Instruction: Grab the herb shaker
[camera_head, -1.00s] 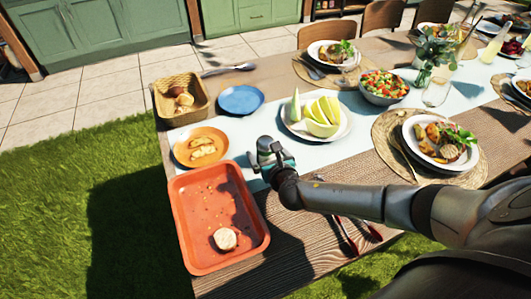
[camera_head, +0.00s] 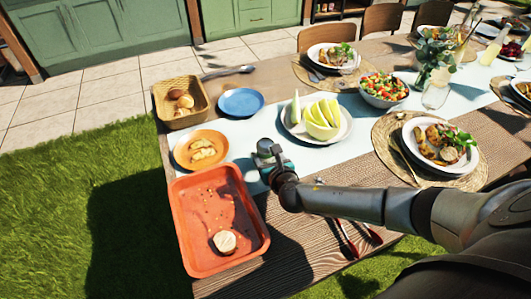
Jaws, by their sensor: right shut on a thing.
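My right gripper (camera_head: 264,148) is over the table's pale runner, between the orange plate and the white plate of melon. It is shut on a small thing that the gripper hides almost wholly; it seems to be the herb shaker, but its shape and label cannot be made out. No other herb shaker shows clearly on the table. My right arm reaches in from the lower right. My left gripper is not in view.
An orange tray (camera_head: 184,236) with a round bread piece (camera_head: 224,241) lies left of my arm. An orange plate (camera_head: 181,150), blue plate (camera_head: 241,101), bread basket (camera_head: 162,105), melon plate (camera_head: 342,129) and salad bowl (camera_head: 381,101) stand around the gripper. Red-handled cutlery (camera_head: 347,240) lies below my forearm.

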